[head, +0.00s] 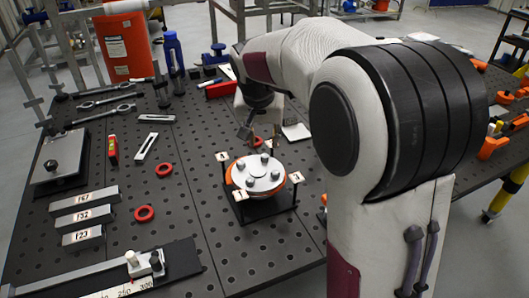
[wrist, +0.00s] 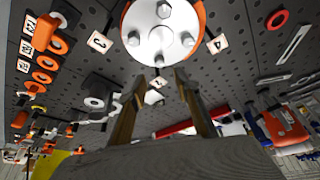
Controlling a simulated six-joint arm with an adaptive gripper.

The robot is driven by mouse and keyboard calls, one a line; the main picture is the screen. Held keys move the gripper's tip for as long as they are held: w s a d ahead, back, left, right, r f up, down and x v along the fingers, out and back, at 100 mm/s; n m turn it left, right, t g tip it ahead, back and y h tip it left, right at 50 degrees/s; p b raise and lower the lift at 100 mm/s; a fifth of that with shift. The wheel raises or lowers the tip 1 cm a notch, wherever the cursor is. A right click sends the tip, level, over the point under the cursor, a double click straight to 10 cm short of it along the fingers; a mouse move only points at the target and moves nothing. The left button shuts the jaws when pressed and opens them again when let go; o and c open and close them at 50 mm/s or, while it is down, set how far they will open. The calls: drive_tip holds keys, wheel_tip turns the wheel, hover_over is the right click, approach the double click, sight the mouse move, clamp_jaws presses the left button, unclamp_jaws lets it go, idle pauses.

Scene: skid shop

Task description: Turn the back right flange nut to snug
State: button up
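The round flange (head: 248,188) has a pale top plate with several nuts and an orange rim, and sits on a dark stand on the bench. The back right nut (head: 264,158) stands on its far side. In the wrist view the flange (wrist: 152,32) is at the top, and the nut closest to my fingers (wrist: 157,61) is at its lower edge, apparently the same one. My gripper (wrist: 161,77) is open and empty, its fingers apart just short of this nut. In the head view my gripper (head: 247,131) is behind the flange, partly hidden by my arm.
Number tags (head: 238,194) stand around the flange. Red rings (head: 144,213), labelled bars (head: 84,217) and wrenches (head: 103,115) lie to the left. A blue bottle (head: 173,50) and an orange container (head: 125,45) stand behind.

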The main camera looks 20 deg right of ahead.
sight(265, 155)
drive_tip(key=shift+f, duration=0.1)
drive_tip(key=shift+x, duration=3.8)
clamp_jaws()
